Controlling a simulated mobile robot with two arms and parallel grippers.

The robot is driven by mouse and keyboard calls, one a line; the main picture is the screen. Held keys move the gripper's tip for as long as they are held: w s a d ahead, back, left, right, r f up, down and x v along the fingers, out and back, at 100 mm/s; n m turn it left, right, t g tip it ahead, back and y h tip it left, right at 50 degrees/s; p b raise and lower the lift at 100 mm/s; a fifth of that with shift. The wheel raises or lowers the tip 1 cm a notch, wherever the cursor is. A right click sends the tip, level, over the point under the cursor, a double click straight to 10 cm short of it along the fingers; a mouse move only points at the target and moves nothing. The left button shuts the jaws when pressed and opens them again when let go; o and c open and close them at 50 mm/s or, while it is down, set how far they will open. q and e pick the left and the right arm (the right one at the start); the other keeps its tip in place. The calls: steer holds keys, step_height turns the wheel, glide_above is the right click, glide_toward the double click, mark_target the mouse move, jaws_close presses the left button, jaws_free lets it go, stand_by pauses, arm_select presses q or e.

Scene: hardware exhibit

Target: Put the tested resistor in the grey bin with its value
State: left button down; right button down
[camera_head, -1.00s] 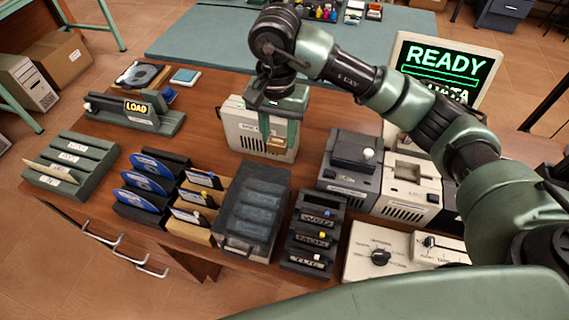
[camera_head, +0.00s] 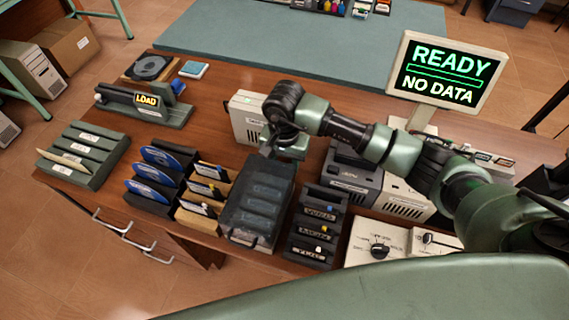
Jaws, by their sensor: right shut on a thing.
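My right gripper (camera_head: 272,152) reaches in from the right and points down, beside the beige box-shaped device (camera_head: 244,122) and above the back end of the dark case with a see-through cover (camera_head: 262,200). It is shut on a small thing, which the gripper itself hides. I cannot make out a resistor or its value. No bin is clearly marked as the grey one; a grey-green slotted rack (camera_head: 92,150) with small labels stands at the left. My left gripper is not in view.
A monitor (camera_head: 448,72) reads "READY NO DATA". Blue discs (camera_head: 155,172), yellow-edged cards (camera_head: 207,188), a black labelled rack (camera_head: 318,228) and a knob panel (camera_head: 378,246) line the front. A "LOAD" device (camera_head: 145,103) stands back left. Bare wood (camera_head: 200,125) lies between.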

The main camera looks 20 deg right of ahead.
steer(key=shift+f, duration=0.2)
steer(key=c, duration=0.9)
jaws_free()
steer(key=shift+r, duration=0.1)
steer(key=shift+o, duration=0.2)
